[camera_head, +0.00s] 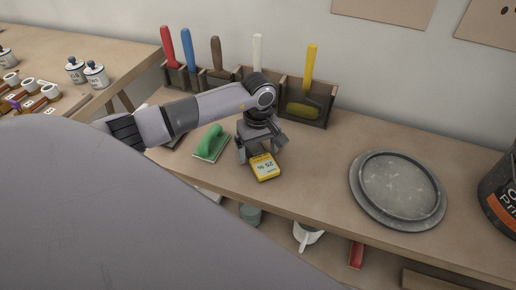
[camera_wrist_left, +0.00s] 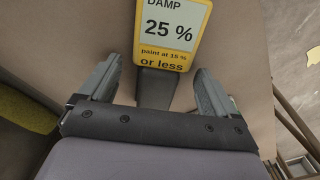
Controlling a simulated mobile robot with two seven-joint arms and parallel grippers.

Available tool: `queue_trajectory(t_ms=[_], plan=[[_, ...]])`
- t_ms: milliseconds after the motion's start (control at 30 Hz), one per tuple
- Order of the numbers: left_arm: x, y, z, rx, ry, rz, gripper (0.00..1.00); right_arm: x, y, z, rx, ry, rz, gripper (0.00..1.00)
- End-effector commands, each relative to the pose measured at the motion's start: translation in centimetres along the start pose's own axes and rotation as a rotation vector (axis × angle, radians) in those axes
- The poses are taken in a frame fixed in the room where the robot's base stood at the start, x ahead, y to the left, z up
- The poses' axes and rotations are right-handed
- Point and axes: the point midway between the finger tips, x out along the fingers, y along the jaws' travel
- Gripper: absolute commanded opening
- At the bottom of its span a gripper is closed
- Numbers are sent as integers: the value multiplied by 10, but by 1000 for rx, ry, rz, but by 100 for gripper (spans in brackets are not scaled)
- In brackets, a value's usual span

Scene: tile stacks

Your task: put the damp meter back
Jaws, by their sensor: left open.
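The damp meter (camera_head: 265,167) is a small yellow block with a pale display reading 25 %. It lies face up on the bench near its front edge. In the left wrist view the damp meter (camera_wrist_left: 171,30) is at the top, with its dark lower part reaching down between the fingers. My left gripper (camera_head: 262,156) is just above and behind it, fingers apart. In the left wrist view the left gripper (camera_wrist_left: 152,88) is open, one finger on either side of the dark part, with gaps showing. My right gripper is not in view.
A wooden rack (camera_head: 305,104) along the wall holds several tools with coloured handles. A green-handled float (camera_head: 211,142) lies left of my gripper. A round grey tray (camera_head: 398,188) and a dark can (camera_head: 500,190) stand to the right. The bench between meter and tray is clear.

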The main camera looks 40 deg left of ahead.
Motion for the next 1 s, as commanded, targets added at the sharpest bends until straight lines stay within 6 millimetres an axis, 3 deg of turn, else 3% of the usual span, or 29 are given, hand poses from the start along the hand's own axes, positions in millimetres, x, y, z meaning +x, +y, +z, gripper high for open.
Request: queue_trajectory(t_ms=[233,700,1000], plan=[[-15,0,-1,0,2,2,91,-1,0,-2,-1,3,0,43],[-107,1,0,1,2,3,91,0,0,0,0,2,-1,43],[-122,0,0,0,0,-1,91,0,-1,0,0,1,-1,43]])
